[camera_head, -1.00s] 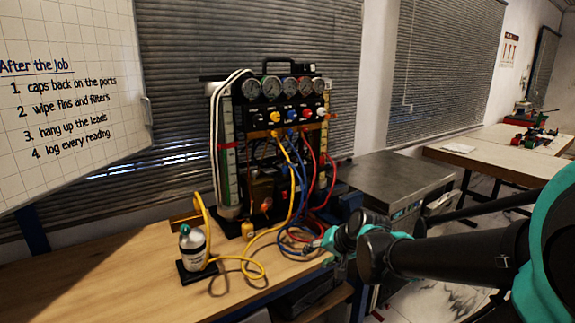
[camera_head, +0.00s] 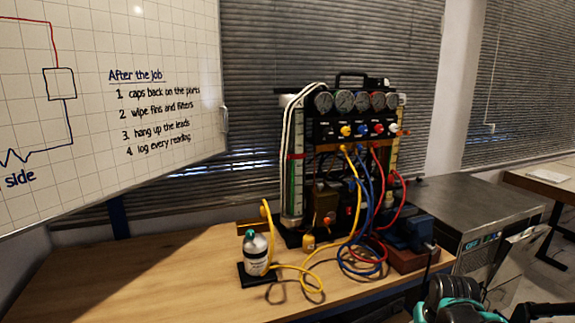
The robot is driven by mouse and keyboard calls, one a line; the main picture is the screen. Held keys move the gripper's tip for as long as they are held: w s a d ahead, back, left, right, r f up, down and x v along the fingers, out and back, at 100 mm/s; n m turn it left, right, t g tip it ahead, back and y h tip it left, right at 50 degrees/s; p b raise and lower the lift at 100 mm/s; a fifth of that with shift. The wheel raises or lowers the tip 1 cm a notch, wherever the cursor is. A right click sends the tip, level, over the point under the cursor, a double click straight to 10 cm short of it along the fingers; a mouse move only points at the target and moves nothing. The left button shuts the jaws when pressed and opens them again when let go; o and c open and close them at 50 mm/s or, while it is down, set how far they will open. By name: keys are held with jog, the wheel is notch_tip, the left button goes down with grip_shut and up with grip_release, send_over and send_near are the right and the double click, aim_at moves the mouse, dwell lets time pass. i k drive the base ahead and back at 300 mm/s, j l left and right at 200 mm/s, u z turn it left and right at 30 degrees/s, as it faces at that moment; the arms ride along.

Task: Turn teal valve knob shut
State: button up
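The teal valve knob (camera_head: 250,234) sits on top of a small white-and-grey bottle (camera_head: 256,255). The bottle stands upright on a black base plate at the front left of the wooden bench. A yellow hose runs up behind it and loops over the bench to its right. My gripper (camera_head: 422,312) is at the lower right, partly cut off by the bottom edge. It is well right of the bottle and apart from it. Its fingers are too small and hidden to tell whether they are open or shut.
A gauge rig (camera_head: 355,130) with several dials and coloured knobs stands right of the bottle. Yellow, blue and red hoses (camera_head: 362,255) coil in front of it. A whiteboard (camera_head: 150,185) hangs at the left. The wooden bench (camera_head: 150,280) is bare left of the bottle.

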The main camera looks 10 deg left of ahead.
aim_at(250, 234)
jog(key=u, duration=0.4)
jog(key=k+u, duration=0.15)
jog(key=u, duration=0.2)
jog(key=j+u, duration=0.1)
jog(key=u, duration=0.3)
jog(key=k, duration=0.05)
